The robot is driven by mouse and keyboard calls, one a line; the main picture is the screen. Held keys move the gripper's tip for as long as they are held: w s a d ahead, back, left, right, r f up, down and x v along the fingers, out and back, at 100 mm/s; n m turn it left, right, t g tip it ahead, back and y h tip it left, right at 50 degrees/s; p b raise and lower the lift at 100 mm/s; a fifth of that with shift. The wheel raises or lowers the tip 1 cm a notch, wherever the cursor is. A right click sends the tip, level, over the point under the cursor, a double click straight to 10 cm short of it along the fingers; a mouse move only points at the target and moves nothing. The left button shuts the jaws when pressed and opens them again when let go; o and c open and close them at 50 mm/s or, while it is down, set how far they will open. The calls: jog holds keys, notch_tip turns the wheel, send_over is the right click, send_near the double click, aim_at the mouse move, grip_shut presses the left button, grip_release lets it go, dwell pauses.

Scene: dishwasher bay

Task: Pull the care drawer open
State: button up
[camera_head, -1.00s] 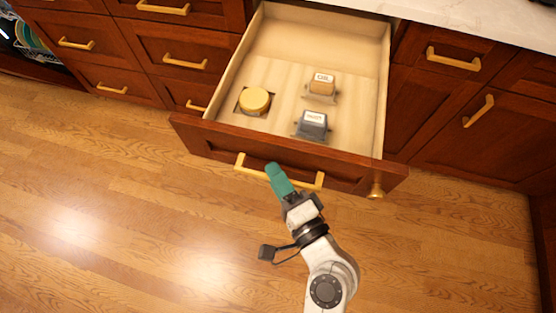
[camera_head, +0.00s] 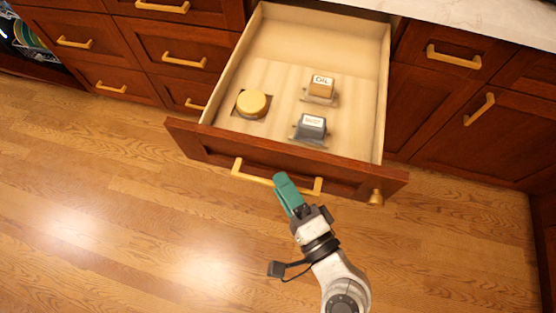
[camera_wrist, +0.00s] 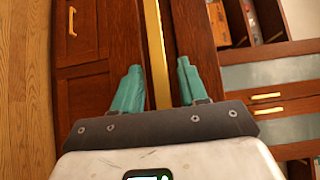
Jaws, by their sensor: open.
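The care drawer (camera_head: 290,165) stands pulled well out of the cabinet in the head view, its light wooden inside showing. Its front has a long brass bar handle (camera_head: 252,178), which also shows in the wrist view (camera_wrist: 155,50). My gripper (camera_head: 282,180) is at the handle, right of its middle. In the wrist view my gripper (camera_wrist: 159,80) has its teal fingers apart, one on each side of the bar, with a visible gap on both sides. Inside the drawer are a round yellow-lidded tin (camera_head: 252,103), an orange-brown labelled box (camera_head: 321,87) and a dark grey labelled box (camera_head: 311,127).
Closed dark wood drawers with brass handles (camera_head: 184,60) stand to the left, and closed cabinet fronts (camera_head: 455,110) to the right. A pale countertop (camera_head: 480,20) lies above.

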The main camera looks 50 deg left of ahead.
jog(key=v, duration=0.7)
jog(key=shift+d+b, duration=0.3)
jog(key=shift+d, duration=0.05)
